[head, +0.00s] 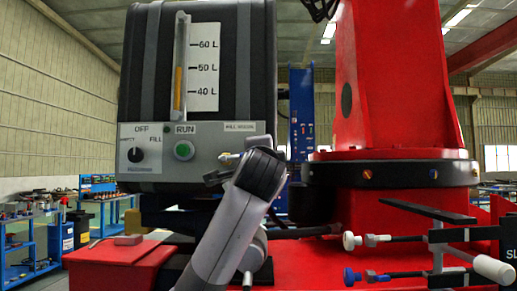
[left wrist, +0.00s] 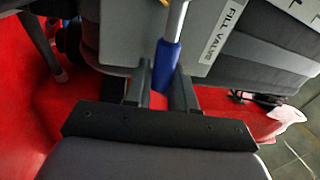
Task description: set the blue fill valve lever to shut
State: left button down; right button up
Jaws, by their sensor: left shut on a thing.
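The fill valve lever has a blue grip (left wrist: 167,65) on a metal rod (left wrist: 177,20), seen in the left wrist view beside the white FILL VALVE label (left wrist: 222,30). My left gripper (left wrist: 164,88) is shut on the blue grip, one dark finger on each side. In the head view my left gripper (head: 220,176) is at the lower right of the grey control panel (head: 208,160); my arm largely hides it and I cannot make out the blue grip there. The rod slants slightly in the wrist view. My right gripper is not in view.
A black tank (head: 250,60) with a level gauge (head: 180,70) stands above the panel, which has a selector knob (head: 135,154) and green button (head: 184,150). A red crane column (head: 400,80) rises at right. White-knobbed and blue-knobbed rods (head: 380,240) stick out at lower right.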

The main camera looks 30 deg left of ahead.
pick_arm(q)
jog(key=shift+d+f+m, duration=0.1)
jog(key=shift+f+m, duration=0.35)
jog(key=shift+m, duration=0.25)
jog(key=shift+w+f, duration=0.1)
jog(key=c, duration=1.1)
grip_release()
jog(key=shift+o, duration=0.2)
jog(key=b+v, duration=0.2)
jog(key=v, duration=0.5)
